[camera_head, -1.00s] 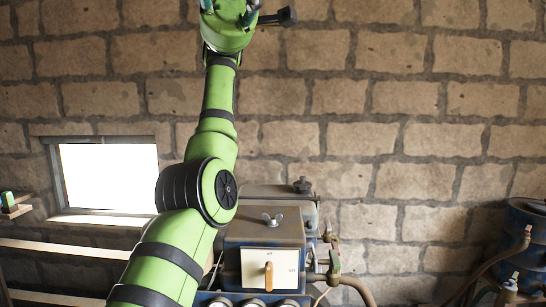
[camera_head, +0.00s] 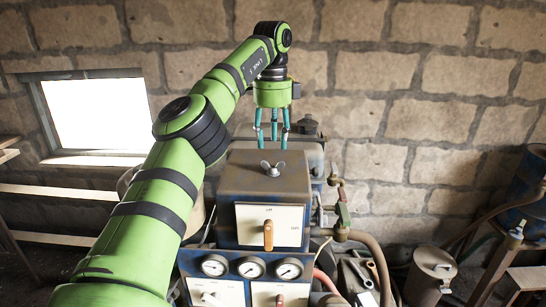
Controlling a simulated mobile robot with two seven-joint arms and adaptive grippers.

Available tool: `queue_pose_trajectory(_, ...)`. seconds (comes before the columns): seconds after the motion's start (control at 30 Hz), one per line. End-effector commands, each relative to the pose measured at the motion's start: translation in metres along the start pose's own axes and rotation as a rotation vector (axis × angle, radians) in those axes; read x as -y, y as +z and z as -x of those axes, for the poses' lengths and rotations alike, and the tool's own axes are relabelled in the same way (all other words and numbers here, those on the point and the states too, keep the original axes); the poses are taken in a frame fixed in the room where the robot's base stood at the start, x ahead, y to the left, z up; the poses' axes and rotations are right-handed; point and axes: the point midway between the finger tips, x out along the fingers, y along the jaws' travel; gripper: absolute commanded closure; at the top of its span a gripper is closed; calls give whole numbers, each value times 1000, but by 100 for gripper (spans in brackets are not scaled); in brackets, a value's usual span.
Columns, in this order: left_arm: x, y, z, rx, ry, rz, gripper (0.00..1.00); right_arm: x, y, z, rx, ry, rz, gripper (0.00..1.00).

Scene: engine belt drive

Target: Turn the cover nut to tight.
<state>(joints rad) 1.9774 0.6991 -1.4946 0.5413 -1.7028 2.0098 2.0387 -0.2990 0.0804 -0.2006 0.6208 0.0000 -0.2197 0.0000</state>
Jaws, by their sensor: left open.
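The cover nut (camera_head: 272,168) is a small grey wing nut on top of a dark blue metal box (camera_head: 265,190). My left gripper (camera_head: 272,138) has teal fingers that point down with gaps between them. It is open and empty. In the picture its fingertips end a little above the nut, apart from it; how far in depth I cannot tell. The nut is in full view. My right gripper is out of the picture.
The box front has a white panel with an orange-brown handle (camera_head: 268,235). Round gauges (camera_head: 251,267) sit below it. A metal can (camera_head: 432,275) is at the lower right.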

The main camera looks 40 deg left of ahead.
Motion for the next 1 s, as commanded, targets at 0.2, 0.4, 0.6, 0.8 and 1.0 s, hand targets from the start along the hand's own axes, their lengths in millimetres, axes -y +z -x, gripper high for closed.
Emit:
queue_pose_trajectory(0.2, 0, 1, -21, 7, 4, -1, 54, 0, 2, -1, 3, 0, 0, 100)
queue_pose_trajectory(0.4, 0, 1, -44, 6, 4, -1, 54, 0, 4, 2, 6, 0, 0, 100)
queue_pose_trajectory(0.6, 0, 0, -64, 4, 2, -1, 54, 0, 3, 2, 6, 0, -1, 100)
queue_pose_trajectory(0.8, 0, 0, -70, 3, -1, 1, 54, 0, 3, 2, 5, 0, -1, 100)
queue_pose_trajectory(1.0, 0, 0, -70, 3, -1, 1, 54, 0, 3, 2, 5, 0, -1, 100)
